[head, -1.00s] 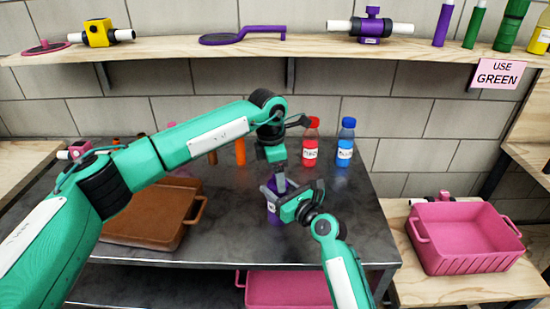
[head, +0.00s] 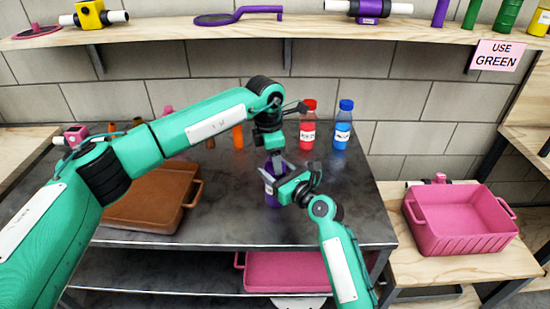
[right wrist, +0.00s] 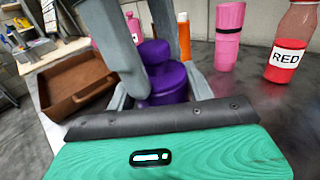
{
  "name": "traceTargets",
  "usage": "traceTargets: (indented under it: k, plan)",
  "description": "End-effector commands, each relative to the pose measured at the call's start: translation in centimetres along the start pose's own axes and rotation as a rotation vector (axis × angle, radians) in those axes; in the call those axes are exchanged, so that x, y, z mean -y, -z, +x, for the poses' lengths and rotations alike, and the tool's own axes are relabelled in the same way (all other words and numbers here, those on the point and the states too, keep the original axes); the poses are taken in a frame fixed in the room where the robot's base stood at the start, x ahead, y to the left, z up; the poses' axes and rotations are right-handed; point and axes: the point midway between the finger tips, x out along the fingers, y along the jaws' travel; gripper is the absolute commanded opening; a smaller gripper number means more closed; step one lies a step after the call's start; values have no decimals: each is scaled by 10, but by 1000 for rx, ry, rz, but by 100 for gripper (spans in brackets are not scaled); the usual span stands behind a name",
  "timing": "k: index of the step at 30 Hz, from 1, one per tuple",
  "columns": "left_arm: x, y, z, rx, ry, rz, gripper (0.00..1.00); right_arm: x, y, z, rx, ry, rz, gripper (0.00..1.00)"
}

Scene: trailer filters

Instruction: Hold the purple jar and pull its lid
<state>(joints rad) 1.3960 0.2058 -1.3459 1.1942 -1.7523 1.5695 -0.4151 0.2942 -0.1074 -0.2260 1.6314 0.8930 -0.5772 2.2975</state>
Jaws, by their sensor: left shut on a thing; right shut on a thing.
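The purple jar (head: 270,194) stands on the dark metal table, mostly hidden by my grippers in the head view. In the right wrist view its purple body (right wrist: 170,84) sits between my right gripper's fingers, with the narrower purple lid (right wrist: 153,52) above it. My right gripper (head: 281,181) is shut on the jar body from the front right. My left gripper (head: 275,158) points down from above and is shut on the lid, its fingers crossing in front of the jar in the right wrist view. I cannot tell whether lid and body still touch.
A red bottle (head: 307,122) and a blue bottle (head: 343,125) stand behind the grippers. A brown tray (head: 152,212) lies left on the table (head: 228,225). A pink crate (head: 460,238) stands on a wooden bench at right. Orange (right wrist: 184,38) and pink (right wrist: 229,50) containers stand behind the jar.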

Motion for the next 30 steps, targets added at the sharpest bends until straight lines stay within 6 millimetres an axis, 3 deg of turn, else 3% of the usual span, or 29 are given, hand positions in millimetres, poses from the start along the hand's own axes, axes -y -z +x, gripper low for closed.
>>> traceTargets:
  k: [30]
  plan:
    - [0,-3,-22,0,0,0,23,0,0,0,-1,0,0,12]
